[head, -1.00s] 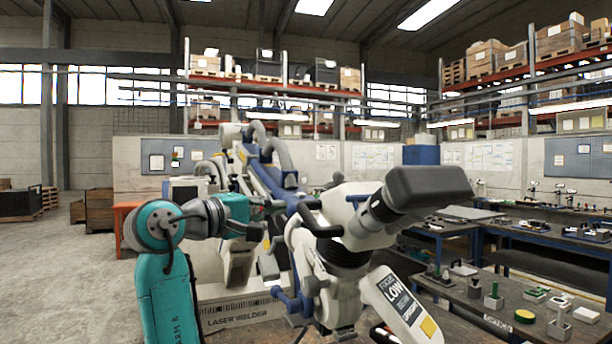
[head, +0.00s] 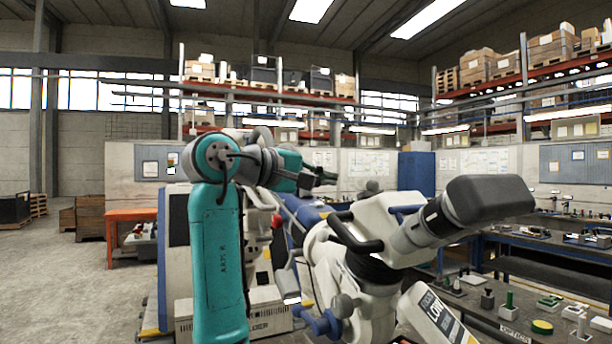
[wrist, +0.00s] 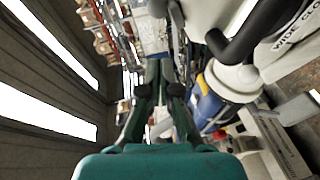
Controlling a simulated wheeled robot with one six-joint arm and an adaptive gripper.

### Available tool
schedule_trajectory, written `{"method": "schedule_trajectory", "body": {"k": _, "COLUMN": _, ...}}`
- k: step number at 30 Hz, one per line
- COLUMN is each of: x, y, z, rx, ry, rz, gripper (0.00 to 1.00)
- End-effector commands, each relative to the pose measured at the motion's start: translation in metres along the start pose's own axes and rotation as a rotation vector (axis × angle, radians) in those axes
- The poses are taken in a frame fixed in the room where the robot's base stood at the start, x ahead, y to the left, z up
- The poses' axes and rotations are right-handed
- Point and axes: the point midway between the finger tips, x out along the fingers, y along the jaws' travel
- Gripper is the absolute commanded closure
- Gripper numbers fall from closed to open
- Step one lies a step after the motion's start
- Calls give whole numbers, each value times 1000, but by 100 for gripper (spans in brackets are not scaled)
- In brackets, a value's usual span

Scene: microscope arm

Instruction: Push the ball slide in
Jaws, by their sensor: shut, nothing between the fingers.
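The microscope (head: 365,270) is a white body with a black handle (head: 352,236) and a dark eyepiece part (head: 490,205) pointing up to the right. A blue beam (head: 305,212) shows behind it, partly hidden by my arm; I cannot tell for sure which part is the ball slide. My gripper (head: 325,178) is shut and empty, above and left of the handle, apart from it in the picture. In the wrist view my gripper (wrist: 160,90) points away, with the white microscope body (wrist: 235,75), its black handle (wrist: 245,45) and a blue part (wrist: 210,105) to the right.
A white machine base (head: 272,315) stands below the microscope. Workbenches (head: 490,315) with small tools are at the right. An orange table (head: 130,215) stands at the left. Open concrete floor (head: 60,280) lies at the left. Racks (head: 280,95) are far behind.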

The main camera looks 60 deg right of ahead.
Motion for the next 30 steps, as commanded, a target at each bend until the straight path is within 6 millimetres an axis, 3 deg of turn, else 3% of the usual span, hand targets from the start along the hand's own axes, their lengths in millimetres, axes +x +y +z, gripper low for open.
{"method": "schedule_trajectory", "body": {"k": 3, "x": 23, "y": 0, "z": 1, "rx": 0, "ry": -3, "rz": 0, "gripper": 100}}
{"method": "schedule_trajectory", "body": {"k": 9, "x": 42, "y": 0, "z": 19, "rx": 2, "ry": 0, "rz": 0, "gripper": 100}}
{"method": "schedule_trajectory", "body": {"k": 26, "x": 50, "y": 0, "z": 28, "rx": 0, "ry": 1, "rz": 0, "gripper": 100}}
{"method": "schedule_trajectory", "body": {"k": 30, "x": 60, "y": 2, "z": 30, "rx": 0, "ry": -1, "rz": 0, "gripper": 100}}
